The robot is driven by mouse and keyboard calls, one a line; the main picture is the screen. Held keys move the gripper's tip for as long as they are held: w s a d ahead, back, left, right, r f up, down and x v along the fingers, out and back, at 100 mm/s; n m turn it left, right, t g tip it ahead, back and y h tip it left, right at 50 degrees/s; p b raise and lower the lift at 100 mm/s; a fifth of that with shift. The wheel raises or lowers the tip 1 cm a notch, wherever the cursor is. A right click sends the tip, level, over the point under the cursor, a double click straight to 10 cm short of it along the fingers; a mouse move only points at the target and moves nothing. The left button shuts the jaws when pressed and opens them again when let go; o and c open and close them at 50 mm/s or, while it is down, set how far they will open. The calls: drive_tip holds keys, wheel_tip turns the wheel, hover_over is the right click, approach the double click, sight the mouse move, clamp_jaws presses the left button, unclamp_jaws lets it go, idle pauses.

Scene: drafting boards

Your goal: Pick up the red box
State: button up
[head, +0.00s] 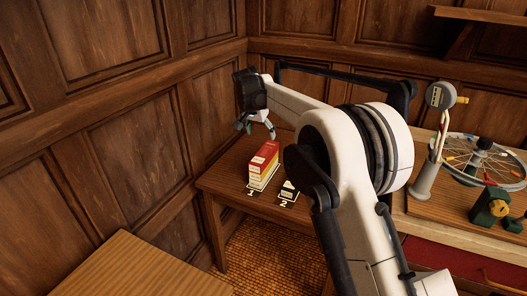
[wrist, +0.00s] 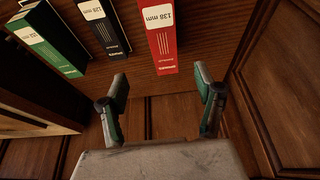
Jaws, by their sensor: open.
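The red box (head: 262,161) stands upright on the wooden table by a label marked 1, with yellowish and white bands on its near side in the head view. In the wrist view, the red box (wrist: 162,38) shows its narrow face with a white printed label, at the top centre. My gripper (head: 260,127) is above and behind the box in the head view. In the wrist view, my gripper (wrist: 163,95) is open and empty, its two fingers pointing towards the red box, which lies beyond the fingertips and between their lines.
A black box (wrist: 104,25) and a green box (wrist: 48,38) are left of the red one in the wrist view. A small dark-and-white item (head: 288,189) stands by label 2. Panelled walls close in behind. A spoked wheel (head: 485,160) is at the right.

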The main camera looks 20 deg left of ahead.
sight(264, 153)
drive_tip(key=x, duration=0.9)
drive_tip(key=b+x, duration=0.1)
drive_tip(key=x, duration=0.4)
drive_tip(key=shift+w+a+f, duration=0.1)
drive_tip(key=shift+a+f, duration=0.05)
drive_tip(key=shift+a, duration=0.25)
drive_tip(key=shift+c, duration=0.4)
drive_tip(key=c, duration=1.4)
